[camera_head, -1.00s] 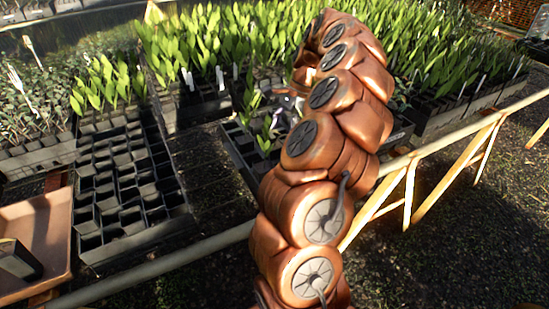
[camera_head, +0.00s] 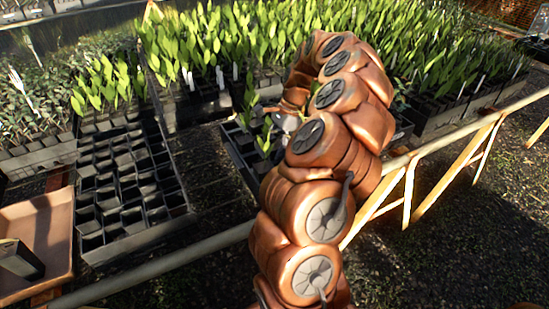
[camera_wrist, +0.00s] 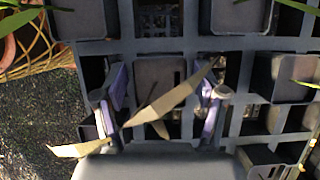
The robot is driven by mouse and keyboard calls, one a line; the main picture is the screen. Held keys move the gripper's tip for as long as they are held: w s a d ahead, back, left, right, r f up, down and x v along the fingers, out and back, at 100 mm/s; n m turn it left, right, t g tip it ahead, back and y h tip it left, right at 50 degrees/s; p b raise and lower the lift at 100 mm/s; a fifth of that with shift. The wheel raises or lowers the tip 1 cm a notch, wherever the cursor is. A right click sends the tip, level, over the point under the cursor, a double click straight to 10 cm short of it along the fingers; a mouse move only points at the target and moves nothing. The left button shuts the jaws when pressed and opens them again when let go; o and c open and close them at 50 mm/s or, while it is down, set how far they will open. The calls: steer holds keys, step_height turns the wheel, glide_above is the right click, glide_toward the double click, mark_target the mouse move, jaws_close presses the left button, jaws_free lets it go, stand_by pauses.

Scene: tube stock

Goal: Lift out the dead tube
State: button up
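The dead tube (camera_wrist: 158,74) is a black square pot in the tray under my gripper in the wrist view. Its withered tan leaves (camera_wrist: 172,98) spread between and across my fingers. My gripper (camera_wrist: 162,112) is open, with one purple-padded finger on each side of the plant and gaps between the pads and the pot. How deep the fingertips sit is hard to tell. In the head view my arm hides most of the gripper and the dead plant; the black tray (camera_head: 246,160) shows beside it with a few green plants.
Other dark tubes (camera_wrist: 283,78) stand close by in the tray, some with green leaves. A mostly leafless tube tray (camera_head: 140,232) and a terracotta-coloured tray (camera_head: 50,225) lie to the left. Dense seedling trays fill the back. A pale rail (camera_head: 180,262) runs along the bench's front.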

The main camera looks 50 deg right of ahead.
steer(key=c, duration=1.1)
steer(key=shift+r, duration=0.1)
